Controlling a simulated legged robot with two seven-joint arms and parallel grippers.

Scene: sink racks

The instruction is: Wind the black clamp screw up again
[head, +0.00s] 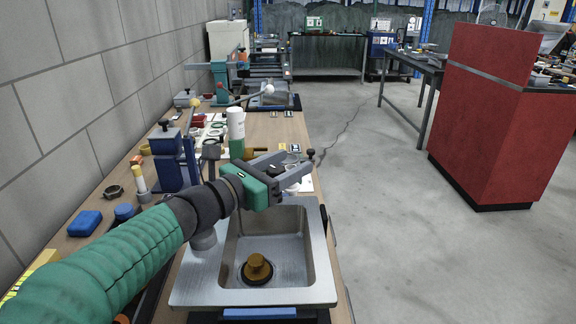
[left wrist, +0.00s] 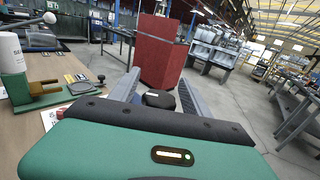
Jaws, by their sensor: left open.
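A small black knob on a thin stem (head: 310,153) stands at the bench's right edge, behind the sink, in the head view. It looks like the clamp screw; it also shows in the left wrist view (left wrist: 101,78), left of the fingers. My left gripper (head: 298,161) is open above the sink's far edge, its fingers pointing right and away, just short of the knob in the picture. In the left wrist view a dark rounded piece (left wrist: 160,98) lies between the spread fingers; I cannot tell what it belongs to. The screw's lower part is hidden. My right gripper is out of view.
The steel sink (head: 325,265) with a brown plug-like piece (head: 257,268) lies below my left arm. A white bottle (head: 236,122), a blue block (head: 84,223) and fixtures crowd the bench. A red cabinet (head: 500,120) stands right, across free floor.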

